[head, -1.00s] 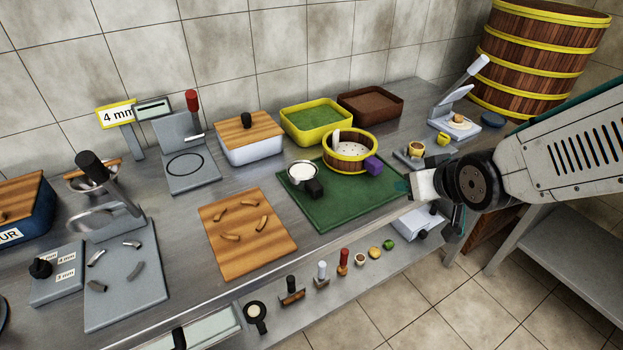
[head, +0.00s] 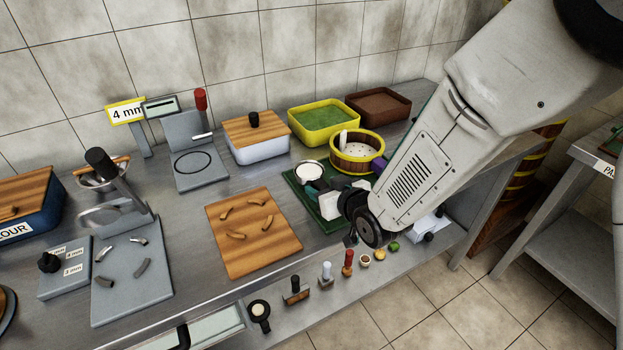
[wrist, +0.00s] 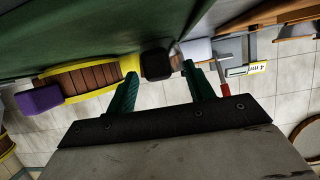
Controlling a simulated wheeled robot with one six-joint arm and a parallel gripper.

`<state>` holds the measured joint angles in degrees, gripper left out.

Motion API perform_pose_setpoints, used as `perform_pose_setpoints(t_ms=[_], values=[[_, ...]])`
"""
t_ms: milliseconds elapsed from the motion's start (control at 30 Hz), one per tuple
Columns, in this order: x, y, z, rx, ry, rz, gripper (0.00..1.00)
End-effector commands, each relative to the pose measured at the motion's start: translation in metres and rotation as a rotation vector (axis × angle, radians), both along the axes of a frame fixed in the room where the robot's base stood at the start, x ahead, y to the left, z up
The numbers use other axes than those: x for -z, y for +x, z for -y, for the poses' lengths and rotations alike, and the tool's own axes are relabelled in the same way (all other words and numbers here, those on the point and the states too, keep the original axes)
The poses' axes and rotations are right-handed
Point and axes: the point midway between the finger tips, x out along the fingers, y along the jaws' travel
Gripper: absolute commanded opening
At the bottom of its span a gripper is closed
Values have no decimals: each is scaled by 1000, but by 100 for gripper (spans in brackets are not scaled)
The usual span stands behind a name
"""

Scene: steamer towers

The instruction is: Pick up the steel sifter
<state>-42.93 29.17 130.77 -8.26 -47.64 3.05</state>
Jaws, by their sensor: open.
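The steel sifter (head: 308,170) is a small round cup with white contents, standing on the green mat (head: 298,187). In the head view my gripper (head: 322,186) is right at its near side and hides its dark handle. In the wrist view the black handle block (wrist: 156,63) shows just beyond and between my two green fingertips (wrist: 160,70). The fingers are apart and nothing is held. Only a sliver of the steel body shows behind the handle there.
A wooden sifter with yellow bands (head: 356,153) and a purple handle (wrist: 39,99) stands close beside. A wooden board (head: 252,231) with several curved pieces lies to the left. A white box with a wooden lid (head: 256,142) and a yellow tray (head: 324,121) stand behind.

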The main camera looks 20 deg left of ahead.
Motion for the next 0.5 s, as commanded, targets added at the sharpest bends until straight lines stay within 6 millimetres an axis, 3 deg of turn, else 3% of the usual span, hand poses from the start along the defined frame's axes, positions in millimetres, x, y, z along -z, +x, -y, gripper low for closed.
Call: perform_pose_setpoints(t_ms=[367, 500], values=[[5, 8, -9, 0, -1, -1, 53], [5, 8, -9, 0, -1, -1, 14]])
